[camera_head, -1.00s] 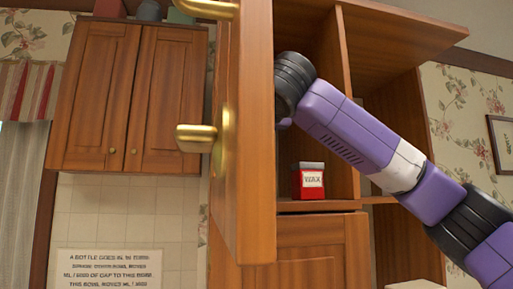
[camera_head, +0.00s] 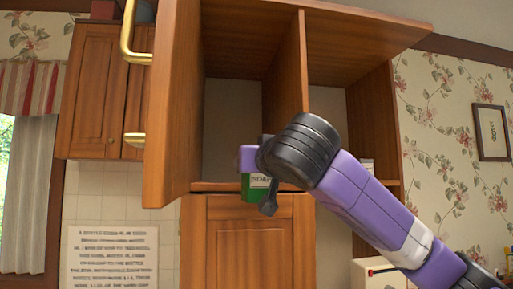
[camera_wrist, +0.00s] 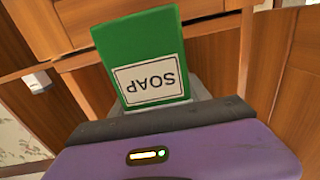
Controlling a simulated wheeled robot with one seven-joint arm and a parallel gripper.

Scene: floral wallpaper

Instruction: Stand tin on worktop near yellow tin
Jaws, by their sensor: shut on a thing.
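A green tin with a white SOAP label (camera_head: 258,183) is in front of the open cabinet in the head view. In the wrist view the green tin (camera_wrist: 140,50) fills the space beyond my gripper's dark edge, its label upside down. My gripper (camera_head: 262,200) is shut on the green tin, at about the height of the cabinet's shelf edge; its grip points are partly hidden. I see no yellow tin and no worktop clearly in these views.
The open cabinet door (camera_head: 172,110) stands to the left of my gripper. An upright divider (camera_head: 304,60) splits the cabinet behind my arm. A printed sign (camera_head: 112,257) hangs at lower left.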

